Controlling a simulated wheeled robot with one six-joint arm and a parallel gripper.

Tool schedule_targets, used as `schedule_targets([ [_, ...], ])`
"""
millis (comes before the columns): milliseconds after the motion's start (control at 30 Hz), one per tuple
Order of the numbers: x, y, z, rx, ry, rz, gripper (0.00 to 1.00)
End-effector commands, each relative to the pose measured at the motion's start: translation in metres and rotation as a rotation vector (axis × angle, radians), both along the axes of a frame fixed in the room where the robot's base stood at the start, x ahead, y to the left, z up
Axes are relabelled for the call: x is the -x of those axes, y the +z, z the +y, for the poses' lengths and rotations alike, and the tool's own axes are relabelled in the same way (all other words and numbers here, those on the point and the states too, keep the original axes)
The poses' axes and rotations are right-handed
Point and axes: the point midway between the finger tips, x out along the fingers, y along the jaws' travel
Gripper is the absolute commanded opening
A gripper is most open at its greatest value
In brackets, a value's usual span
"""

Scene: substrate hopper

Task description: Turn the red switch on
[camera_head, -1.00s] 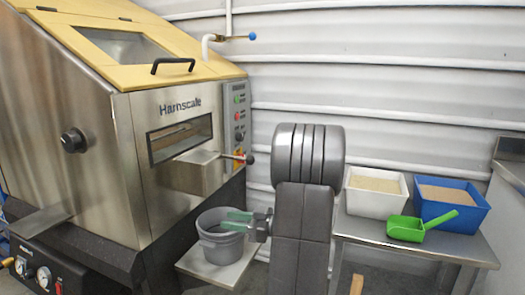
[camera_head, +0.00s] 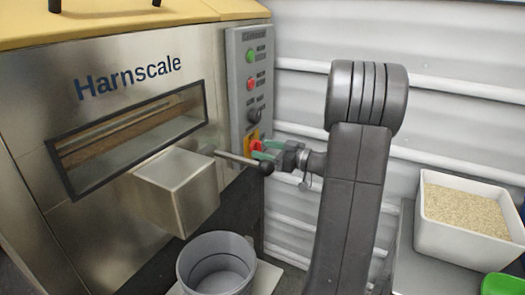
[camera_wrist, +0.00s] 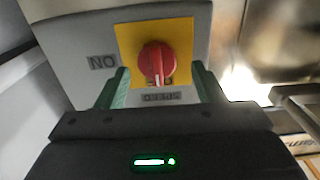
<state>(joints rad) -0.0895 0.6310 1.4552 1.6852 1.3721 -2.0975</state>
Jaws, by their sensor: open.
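The red switch (camera_wrist: 157,60) is a round knob on a yellow plate (camera_wrist: 183,34) in the wrist view. A white mark on the knob points down in that view. A label on the left reads ON upside down; another lies below the knob, partly hard to read. My gripper (camera_wrist: 161,86) is open, with one green finger on each side of the knob's lower part and a gap on both sides. In the head view my gripper (camera_head: 262,152) is at the bottom of the control panel (camera_head: 238,70), where the red switch (camera_head: 256,146) is partly hidden by it.
A lever with a dark ball end (camera_head: 267,169) sticks out just below my gripper, beside a metal chute box (camera_head: 180,190). A grey bucket (camera_head: 216,268) stands below. Green, red and black controls sit higher on the panel. A white bin (camera_head: 462,245) is at right.

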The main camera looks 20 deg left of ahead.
Motion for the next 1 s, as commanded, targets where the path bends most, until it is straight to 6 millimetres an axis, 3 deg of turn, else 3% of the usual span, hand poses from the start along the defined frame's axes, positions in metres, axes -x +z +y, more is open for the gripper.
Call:
schedule_targets([
  [200, -0.002, 0.0, 0.016, 0.001, 0.0, -0.001, 0.62],
  [467, -0.002, 0.0, 0.017, 0.0, 0.0, 0.0, 0.62],
  [700, -0.002, 0.0, 0.017, 0.0, 0.0, 0.0, 0.19],
  [1000, -0.002, -0.001, 0.017, -0.004, 0.0, 0.029, 0.19],
])
